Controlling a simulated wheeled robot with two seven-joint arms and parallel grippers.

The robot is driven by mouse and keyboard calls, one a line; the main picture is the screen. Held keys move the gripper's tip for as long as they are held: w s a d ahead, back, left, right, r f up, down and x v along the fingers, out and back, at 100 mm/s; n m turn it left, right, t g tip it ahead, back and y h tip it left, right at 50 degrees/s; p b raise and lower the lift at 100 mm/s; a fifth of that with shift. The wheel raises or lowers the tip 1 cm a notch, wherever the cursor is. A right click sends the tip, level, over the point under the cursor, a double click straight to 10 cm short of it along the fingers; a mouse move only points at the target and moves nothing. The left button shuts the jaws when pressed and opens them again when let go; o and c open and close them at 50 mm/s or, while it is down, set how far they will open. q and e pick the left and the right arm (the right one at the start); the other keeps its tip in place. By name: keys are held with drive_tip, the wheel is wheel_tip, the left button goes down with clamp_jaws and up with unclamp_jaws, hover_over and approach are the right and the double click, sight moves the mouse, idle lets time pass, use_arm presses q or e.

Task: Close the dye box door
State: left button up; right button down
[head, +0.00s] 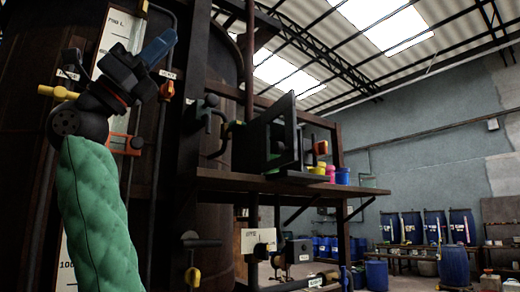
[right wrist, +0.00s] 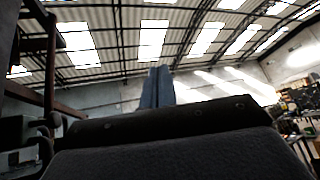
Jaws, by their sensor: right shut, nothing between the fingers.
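The dye box (head: 247,146) is a dark box on a brown shelf in the middle of the head view. Its door (head: 286,132) is a dark flat panel standing open, swung out from the box. My right gripper (head: 160,46) has blue fingers and is shut and empty. It is up and to the left of the box, in front of the large vat, apart from the door. Its closed blue fingers also show in the right wrist view (right wrist: 157,88), pointing towards the roof. The box and door cannot be made out there. My left gripper is not in view.
The shelf (head: 235,183) holds small yellow, pink and blue pots (head: 330,173) right of the box. The rusty vat (head: 215,80), pipes and valve handles crowd the space between my gripper and the box. Blue drums (head: 454,266) stand far right.

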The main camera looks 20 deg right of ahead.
drive_tip(key=w+d+f+n+t+y, duration=0.4)
drive_tip(key=f+t, duration=0.2)
drive_tip(key=t, duration=0.1)
drive_tip(key=n+t+y, duration=0.2)
drive_tip(key=y, duration=0.3)
approach(275, 149)
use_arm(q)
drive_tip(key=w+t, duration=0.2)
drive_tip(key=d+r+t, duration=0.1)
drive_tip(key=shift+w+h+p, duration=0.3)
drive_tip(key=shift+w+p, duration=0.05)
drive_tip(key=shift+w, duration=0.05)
use_arm(e)
drive_tip(key=d, duration=0.4)
drive_tip(key=w+d, duration=0.1)
drive_tip(key=d, duration=0.1)
drive_tip(key=shift+d+r, duration=0.35)
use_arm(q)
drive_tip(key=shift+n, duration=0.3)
use_arm(e)
drive_tip(key=shift+y, duration=0.3)
